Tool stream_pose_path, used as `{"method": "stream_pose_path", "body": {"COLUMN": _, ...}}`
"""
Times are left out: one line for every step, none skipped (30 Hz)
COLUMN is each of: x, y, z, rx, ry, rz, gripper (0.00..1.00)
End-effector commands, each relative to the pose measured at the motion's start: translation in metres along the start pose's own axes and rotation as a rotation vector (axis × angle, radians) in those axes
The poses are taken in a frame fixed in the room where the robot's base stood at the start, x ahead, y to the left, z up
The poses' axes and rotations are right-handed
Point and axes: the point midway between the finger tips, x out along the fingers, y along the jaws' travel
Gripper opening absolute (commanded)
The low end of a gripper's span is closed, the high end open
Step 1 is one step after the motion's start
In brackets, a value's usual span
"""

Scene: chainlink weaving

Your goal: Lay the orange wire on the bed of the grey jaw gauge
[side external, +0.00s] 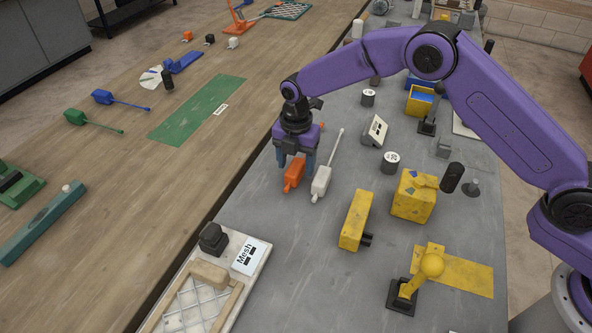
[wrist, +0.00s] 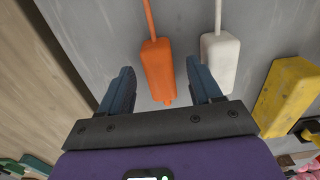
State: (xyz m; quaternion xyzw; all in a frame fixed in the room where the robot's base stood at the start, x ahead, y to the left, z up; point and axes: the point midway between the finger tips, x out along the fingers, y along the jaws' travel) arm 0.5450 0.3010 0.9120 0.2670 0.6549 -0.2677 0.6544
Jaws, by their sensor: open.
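The orange wire (side external: 293,175) has a thick block-like orange body and a thin rod. It lies on the grey table, and it also shows in the wrist view (wrist: 158,70) with its rod pointing away. My gripper (side external: 295,166) is open over the orange body. In the wrist view its fingers (wrist: 161,72) appear on either side of the body's near part, with gaps on both sides. How far the fingertips are above the table is hard to tell.
A white wire (side external: 321,182) lies close on the right, also in the wrist view (wrist: 220,62). A yellow bar (side external: 355,219) and yellow block (side external: 414,196) stand further right. A mesh frame (side external: 202,300) is in front.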

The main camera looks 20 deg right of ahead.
Motion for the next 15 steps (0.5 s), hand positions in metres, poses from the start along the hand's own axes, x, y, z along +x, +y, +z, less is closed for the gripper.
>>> {"method": "stream_pose_path", "body": {"x": 0.0061, "y": -0.0001, "z": -0.0004, "rx": -0.001, "ry": 0.0, "rz": -0.001, "gripper": 0.64}}
{"method": "stream_pose_path", "body": {"x": 0.0086, "y": 0.0001, "z": -0.0003, "rx": -0.001, "ry": 0.0, "rz": -0.001, "gripper": 0.64}}
{"method": "stream_pose_path", "body": {"x": 0.011, "y": 0.0002, "z": -0.0003, "rx": -0.001, "ry": 0.0, "rz": 0.0, "gripper": 0.64}}
{"method": "stream_pose_path", "body": {"x": 0.0121, "y": 0.0003, "z": -0.0003, "rx": -0.001, "ry": 0.0, "rz": 0.001, "gripper": 0.64}}
{"method": "stream_pose_path", "body": {"x": 0.0128, "y": 0.0004, "z": -0.0003, "rx": -0.001, "ry": 0.0, "rz": 0.001, "gripper": 0.64}}
{"method": "stream_pose_path", "body": {"x": 0.0133, "y": 0.0004, "z": -0.0002, "rx": -0.001, "ry": 0.0, "rz": 0.001, "gripper": 0.64}}
{"method": "stream_pose_path", "body": {"x": 0.0133, "y": 0.0005, "z": -0.0002, "rx": -0.001, "ry": 0.0, "rz": 0.002, "gripper": 0.64}}
{"method": "stream_pose_path", "body": {"x": 0.0133, "y": 0.0005, "z": -0.0001, "rx": -0.001, "ry": 0.0, "rz": 0.002, "gripper": 0.64}}
{"method": "stream_pose_path", "body": {"x": 0.0131, "y": 0.0005, "z": -0.0001, "rx": -0.001, "ry": 0.0, "rz": 0.002, "gripper": 0.64}}
{"method": "stream_pose_path", "body": {"x": 0.0131, "y": 0.0005, "z": -0.0001, "rx": -0.001, "ry": 0.0, "rz": 0.002, "gripper": 0.64}}
{"method": "stream_pose_path", "body": {"x": 0.0131, "y": 0.0004, "z": -0.0001, "rx": -0.001, "ry": 0.0, "rz": 0.002, "gripper": 0.64}}
{"method": "stream_pose_path", "body": {"x": 0.013, "y": 0.0004, "z": -0.0001, "rx": -0.001, "ry": 0.0, "rz": 0.002, "gripper": 0.57}}
{"method": "stream_pose_path", "body": {"x": 0.013, "y": 0.0004, "z": -0.0001, "rx": -0.001, "ry": 0.0, "rz": 0.002, "gripper": 0.48}}
{"method": "stream_pose_path", "body": {"x": 0.013, "y": 0.0004, "z": -0.0001, "rx": 0.0, "ry": 0.0, "rz": 0.002, "gripper": 0.38}}
{"method": "stream_pose_path", "body": {"x": 0.013, "y": 0.0004, "z": -0.0001, "rx": 0.0, "ry": 0.0, "rz": 0.002, "gripper": 0.25}}
